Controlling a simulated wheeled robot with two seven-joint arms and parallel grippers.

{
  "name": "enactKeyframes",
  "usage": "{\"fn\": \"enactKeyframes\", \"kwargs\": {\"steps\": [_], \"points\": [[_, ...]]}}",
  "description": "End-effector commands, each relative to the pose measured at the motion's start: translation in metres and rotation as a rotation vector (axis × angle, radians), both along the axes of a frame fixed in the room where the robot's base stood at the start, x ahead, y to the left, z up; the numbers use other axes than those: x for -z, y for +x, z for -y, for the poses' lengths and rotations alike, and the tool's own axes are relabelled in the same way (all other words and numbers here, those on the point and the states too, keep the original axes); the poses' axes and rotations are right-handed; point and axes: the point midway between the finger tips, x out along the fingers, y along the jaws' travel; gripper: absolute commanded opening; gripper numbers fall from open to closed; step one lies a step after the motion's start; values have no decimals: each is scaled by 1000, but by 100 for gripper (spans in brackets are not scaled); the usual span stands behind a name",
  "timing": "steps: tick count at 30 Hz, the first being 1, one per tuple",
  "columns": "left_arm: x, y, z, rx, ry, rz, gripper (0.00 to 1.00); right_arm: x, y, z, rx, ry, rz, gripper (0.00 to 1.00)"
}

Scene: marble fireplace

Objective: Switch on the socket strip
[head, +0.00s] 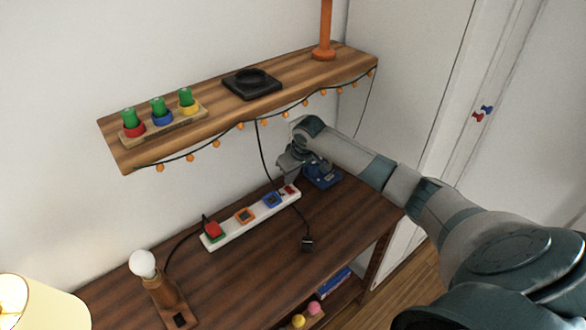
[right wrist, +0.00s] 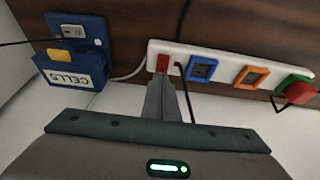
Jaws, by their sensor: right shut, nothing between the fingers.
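The white socket strip (head: 257,217) lies on the wooden table; the right wrist view also shows the strip (right wrist: 222,65). Its red switch (head: 289,190) is at the right end in the head view, and the switch (right wrist: 162,63) is at the left end in the wrist view. Blue and orange sockets follow; a red plug (head: 212,230) sits in the green socket at the other end. My right gripper (head: 288,180) is shut and empty, its fingertips (right wrist: 168,79) close by the switch. I cannot tell whether they touch it. My left gripper is not in view.
A blue box marked CELLS (right wrist: 73,65) stands beyond the switch end. A bulb lamp (head: 143,264) stands at left. The shelf (head: 220,113) with string lights is above.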

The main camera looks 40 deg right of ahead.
Motion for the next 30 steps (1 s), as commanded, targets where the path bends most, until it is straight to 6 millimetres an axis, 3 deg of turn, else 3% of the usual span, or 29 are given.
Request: {"fn": "enactKeyframes", "kwargs": {"steps": [9, 30], "points": [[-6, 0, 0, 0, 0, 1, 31, 21, 8, -1, 0, 0, 0, 0], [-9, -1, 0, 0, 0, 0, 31, 28, 11, 0, 2, -6, -58, 0]]}}
